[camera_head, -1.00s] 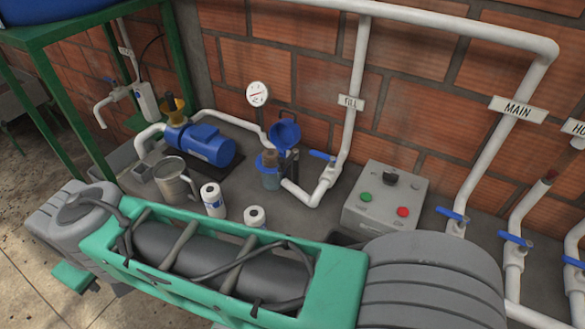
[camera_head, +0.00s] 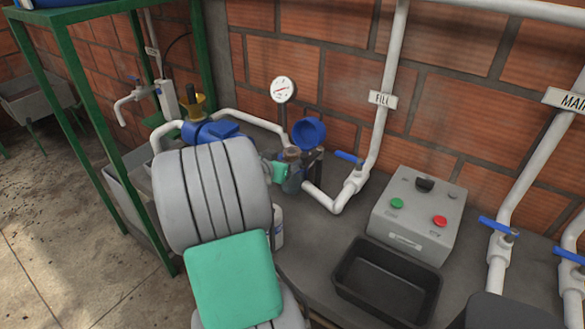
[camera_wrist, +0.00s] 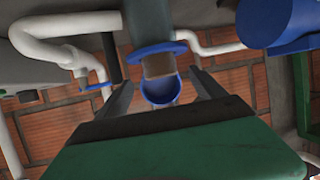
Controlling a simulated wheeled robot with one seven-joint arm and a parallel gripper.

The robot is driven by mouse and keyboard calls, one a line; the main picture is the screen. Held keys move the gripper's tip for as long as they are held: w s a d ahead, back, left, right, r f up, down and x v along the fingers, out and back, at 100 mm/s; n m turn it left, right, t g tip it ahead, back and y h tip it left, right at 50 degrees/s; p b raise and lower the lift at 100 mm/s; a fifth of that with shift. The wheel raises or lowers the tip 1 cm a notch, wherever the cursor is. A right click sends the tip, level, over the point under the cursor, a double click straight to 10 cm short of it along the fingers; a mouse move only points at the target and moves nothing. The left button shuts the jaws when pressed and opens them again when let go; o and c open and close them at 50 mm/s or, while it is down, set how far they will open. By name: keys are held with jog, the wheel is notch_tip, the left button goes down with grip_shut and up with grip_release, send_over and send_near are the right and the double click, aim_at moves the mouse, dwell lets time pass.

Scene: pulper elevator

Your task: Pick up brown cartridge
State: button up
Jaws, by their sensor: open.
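The brown cartridge (camera_wrist: 158,66) stands in the filter housing, its top sticking out above the blue ring (camera_wrist: 156,50) in the wrist view. In the head view its top (camera_head: 292,152) shows above the clear housing (camera_head: 292,180). The round blue lid (camera_head: 309,133) is swung open behind it. My gripper (camera_wrist: 161,79) is open and empty, its dark fingers on either side of the cartridge's line in the wrist view. Whether they touch it I cannot tell. In the head view my arm hides much of the gripper, with a green part by the housing.
White pipes with blue-handled valves (camera_head: 348,158) run right of the housing. A gauge (camera_head: 283,90) is behind it and a blue pump (camera_head: 212,133) to its left. The control box (camera_head: 415,215) and an empty black tray (camera_head: 388,280) stand at the right.

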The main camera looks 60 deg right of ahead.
aim_at(288, 157)
jog(key=x, duration=0.5)
jog(key=shift+p, duration=0.3)
jog(key=shift+a, duration=0.1)
grip_shut()
dwell(0.4)
